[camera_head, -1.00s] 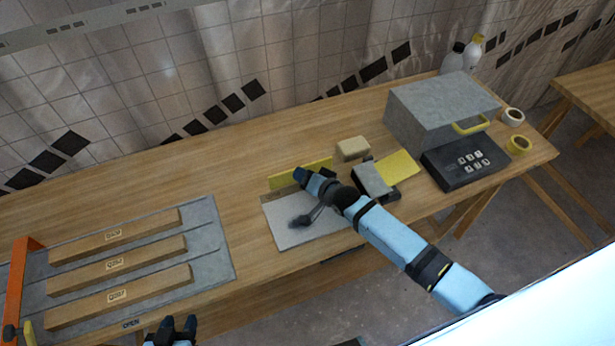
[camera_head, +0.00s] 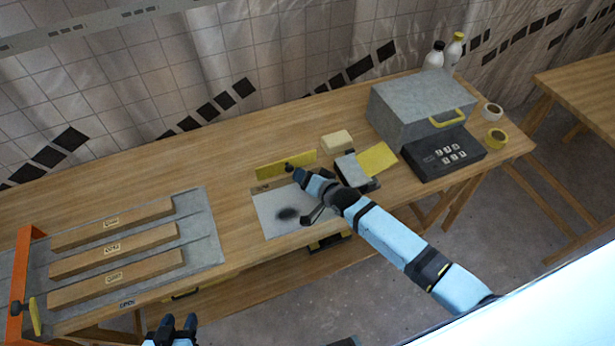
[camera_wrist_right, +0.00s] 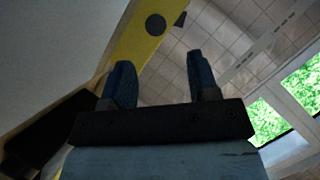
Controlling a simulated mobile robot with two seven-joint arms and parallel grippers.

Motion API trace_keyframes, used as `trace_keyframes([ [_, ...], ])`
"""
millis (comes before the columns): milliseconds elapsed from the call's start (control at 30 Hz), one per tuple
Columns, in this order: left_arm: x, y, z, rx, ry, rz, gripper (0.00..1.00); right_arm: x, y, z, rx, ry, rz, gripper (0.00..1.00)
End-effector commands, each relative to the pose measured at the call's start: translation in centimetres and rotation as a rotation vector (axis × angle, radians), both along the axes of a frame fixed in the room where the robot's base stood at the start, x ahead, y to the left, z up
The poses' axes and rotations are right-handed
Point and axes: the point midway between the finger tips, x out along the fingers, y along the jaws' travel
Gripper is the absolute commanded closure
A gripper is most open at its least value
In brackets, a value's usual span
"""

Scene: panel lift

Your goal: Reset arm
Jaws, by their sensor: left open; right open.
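My right arm reaches in from the lower right in the head view. Its gripper (camera_head: 298,170) is over the bench by a white panel (camera_head: 275,222) and a yellow strip (camera_head: 290,163). In the right wrist view the two blue fingers of this gripper (camera_wrist_right: 162,85) stand apart with nothing between them. The yellow strip (camera_wrist_right: 133,45) with a dark round spot lies behind the fingers there. My left gripper (camera_head: 176,325) is at the bottom edge of the head view, in front of the bench, open and empty.
A grey board with several labelled wooden bars (camera_head: 112,246) and an orange bar (camera_head: 20,285) is at the left.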

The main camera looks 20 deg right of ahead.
Motion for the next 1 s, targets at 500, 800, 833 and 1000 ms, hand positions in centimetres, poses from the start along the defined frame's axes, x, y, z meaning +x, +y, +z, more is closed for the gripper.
trace_keyframes([
  [500,0.1,0.1,0.0,0.002,0.001,0.001,0.57,0.0,0.0,0.2,0.000,-0.002,0.000,0.45],
  [800,0.1,0.9,-0.1,0.012,-0.010,0.017,0.57,-2.4,0.5,-0.4,-0.050,-0.001,0.025,0.45],
  [833,0.1,1.0,-0.2,0.014,-0.009,0.019,0.57,-3.5,0.6,-0.7,-0.073,-0.003,0.035,0.45],
  [1000,0.1,0.9,-0.2,0.013,-0.007,0.018,0.57,-11.9,1.4,-1.5,-0.282,-0.019,0.127,0.45],
])
